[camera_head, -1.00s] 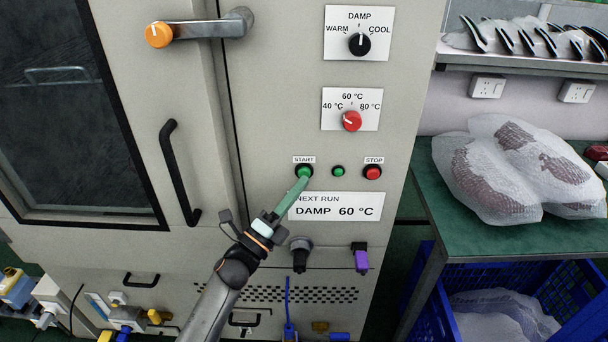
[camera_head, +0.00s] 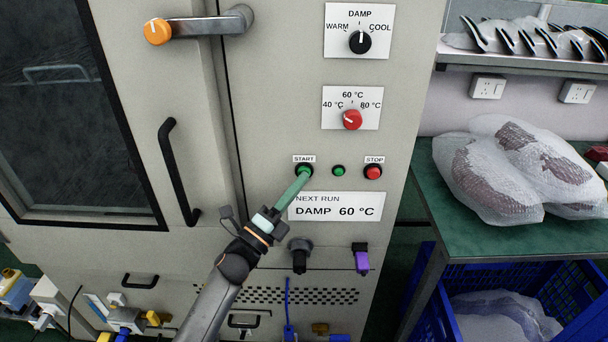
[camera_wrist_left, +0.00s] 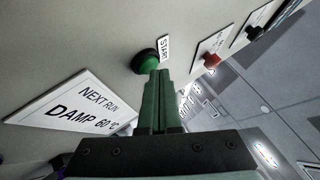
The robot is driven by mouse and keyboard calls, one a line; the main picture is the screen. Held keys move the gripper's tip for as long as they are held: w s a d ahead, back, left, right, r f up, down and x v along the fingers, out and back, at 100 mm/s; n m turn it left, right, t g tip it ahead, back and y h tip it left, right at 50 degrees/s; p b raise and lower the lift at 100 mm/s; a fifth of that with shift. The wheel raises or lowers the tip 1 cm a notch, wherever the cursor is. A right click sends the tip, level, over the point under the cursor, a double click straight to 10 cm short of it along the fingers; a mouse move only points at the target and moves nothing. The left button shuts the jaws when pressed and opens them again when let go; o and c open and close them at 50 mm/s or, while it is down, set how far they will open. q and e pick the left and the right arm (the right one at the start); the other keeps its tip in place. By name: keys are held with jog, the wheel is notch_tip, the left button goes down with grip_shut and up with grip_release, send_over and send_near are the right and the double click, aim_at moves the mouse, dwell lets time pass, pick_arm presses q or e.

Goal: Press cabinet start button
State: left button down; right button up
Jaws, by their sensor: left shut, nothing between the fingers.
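The green start button (camera_head: 304,171) sits under its START label on the beige cabinet (camera_head: 270,120). My left gripper (camera_head: 306,177) reaches up from below with its green fingers shut together and empty. In the head view its tips overlap the button's lower edge. In the left wrist view the shut fingers (camera_wrist_left: 158,74) end right beside the domed start button (camera_wrist_left: 145,62). I cannot tell whether they touch it or whether it is pushed in. My right gripper is not in view.
A small green lamp (camera_head: 338,171) and the red stop button (camera_head: 373,172) are to the right. A sign (camera_head: 350,207) reads "NEXT RUN DAMP 60 °C". Above are a red temperature knob (camera_head: 352,120) and a black damp knob (camera_head: 360,42). Wrapped parts (camera_head: 500,175) lie on a green table.

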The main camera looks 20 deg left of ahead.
pick_arm(q)
jog(key=shift+w+a, duration=0.1)
jog(key=shift+w, duration=0.15)
jog(key=shift+s, duration=0.1)
dwell(0.4)
jog(key=shift+s+d, duration=0.3)
jog(key=shift+s, duration=0.5)
jog(key=s+p, duration=0.1)
jog(key=s, duration=0.1)
jog(key=s+d, duration=0.1)
jog(key=s, duration=0.1)
jog(key=shift+s+d+p, duration=0.2)
jog(key=shift+s+p, duration=0.2)
dwell(0.3)
